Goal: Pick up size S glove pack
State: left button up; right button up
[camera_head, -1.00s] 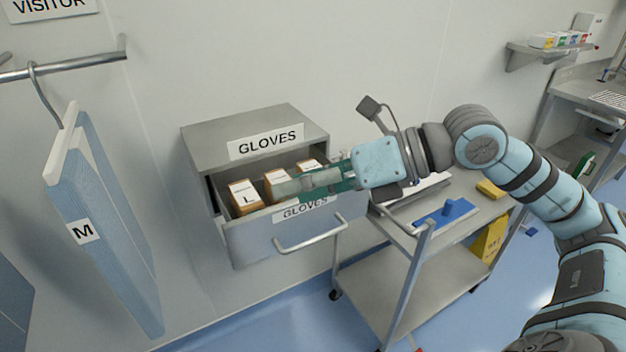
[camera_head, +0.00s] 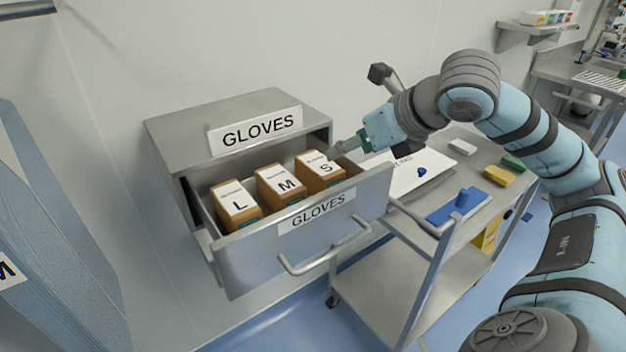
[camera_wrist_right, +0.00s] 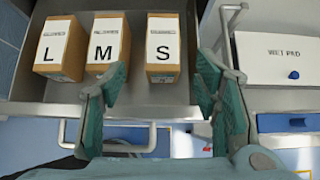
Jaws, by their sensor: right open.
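The size S glove pack (camera_head: 319,172) is a brown box with a white top marked S, at the right end of the row in the open drawer. In the right wrist view the S pack (camera_wrist_right: 163,48) lies ahead of the fingertips, between their lines. My right gripper (camera_head: 338,151) is beside and just above the S pack at the drawer's right side. In the right wrist view its fingers (camera_wrist_right: 160,80) are spread apart with nothing between them. Packs M (camera_head: 282,187) and L (camera_head: 237,205) stand to the left of S. My left gripper is not in view.
The grey drawer (camera_head: 240,268) labelled GLOVES is pulled out, with a bar handle (camera_head: 325,250) in front. A trolley (camera_head: 385,285) with a blue tool (camera_head: 455,207) and a WET PAD box (camera_wrist_right: 277,58) stands close on the right.

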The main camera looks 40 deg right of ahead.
aim_at(319, 163)
jog(key=p+x, duration=0.3)
jog(key=x, duration=0.8)
jog(key=shift+d+p, duration=0.15)
jog(key=shift+p, duration=0.2)
jog(key=shift+w+f, duration=0.3)
jog(key=c, duration=1)
jog(key=shift+o, duration=0.2)
jog(key=shift+r, duration=0.1)
